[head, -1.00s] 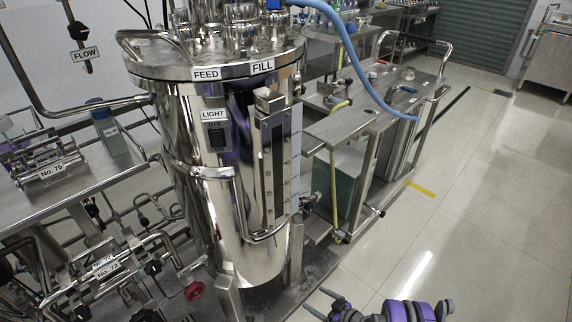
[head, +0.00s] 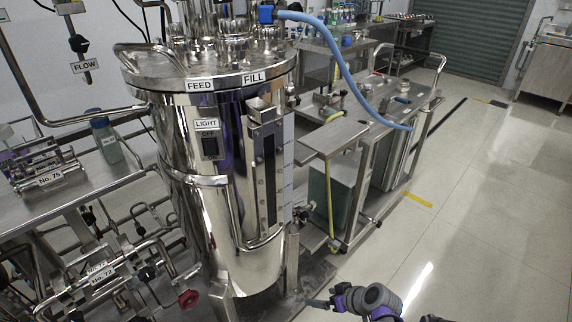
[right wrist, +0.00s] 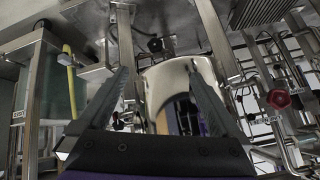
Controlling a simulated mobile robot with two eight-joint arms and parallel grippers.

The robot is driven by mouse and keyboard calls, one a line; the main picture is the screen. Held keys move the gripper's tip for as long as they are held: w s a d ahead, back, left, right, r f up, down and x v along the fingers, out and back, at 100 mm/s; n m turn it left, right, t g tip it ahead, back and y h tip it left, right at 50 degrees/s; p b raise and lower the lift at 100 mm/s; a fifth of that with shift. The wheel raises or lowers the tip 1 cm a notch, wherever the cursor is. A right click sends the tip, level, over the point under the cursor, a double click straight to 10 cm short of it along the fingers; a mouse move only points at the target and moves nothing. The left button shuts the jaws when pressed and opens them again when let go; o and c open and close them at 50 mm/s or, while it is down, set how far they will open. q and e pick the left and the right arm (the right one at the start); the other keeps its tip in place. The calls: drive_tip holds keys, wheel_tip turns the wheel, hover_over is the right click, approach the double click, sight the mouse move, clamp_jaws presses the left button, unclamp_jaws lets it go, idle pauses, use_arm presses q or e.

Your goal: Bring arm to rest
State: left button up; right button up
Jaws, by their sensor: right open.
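My right gripper (head: 316,303) shows at the bottom of the head view, over the floor to the right of the steel tank's foot. It is small and dark there, with my purple and grey arm behind it. In the right wrist view its two grey fingers (right wrist: 160,72) stand wide apart with nothing between them. Beyond them a pale curved shape and steel frames show, with no clear contact. My left gripper is not in view.
A tall steel tank (head: 228,222) with FEED and FILL labels stands close by. A steel cart (head: 352,128) with a blue hose (head: 347,75) is behind it. Pipes and a red knob (head: 189,299) are at left. The floor (head: 480,220) on the right is clear.

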drive_tip(key=s+d+r+m+g+h, duration=0.1)
drive_tip(key=s+d+r+m+h, duration=0.15)
drive_tip(key=s, duration=0.55)
drive_tip(key=s+d+r+m+h, duration=0.15)
drive_tip(key=s+r, duration=0.25)
drive_tip(key=s, duration=0.5)
drive_tip(key=s+d+r+m+g+h, duration=0.15)
drive_tip(key=s+r, duration=0.25)
drive_tip(key=s, duration=0.4)
use_arm(q)
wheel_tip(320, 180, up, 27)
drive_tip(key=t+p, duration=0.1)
drive_tip(key=p, duration=2.3)
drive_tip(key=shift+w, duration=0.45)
use_arm(e)
wheel_tip(320, 180, up, 27)
drive_tip(key=d+t, duration=0.1)
drive_tip(key=t, duration=0.1)
drive_tip(key=shift+w, duration=0.4)
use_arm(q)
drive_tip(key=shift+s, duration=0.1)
use_arm(e)
drive_tip(key=shift+s+n+h, duration=0.1)
drive_tip(key=shift+n+h, duration=0.15)
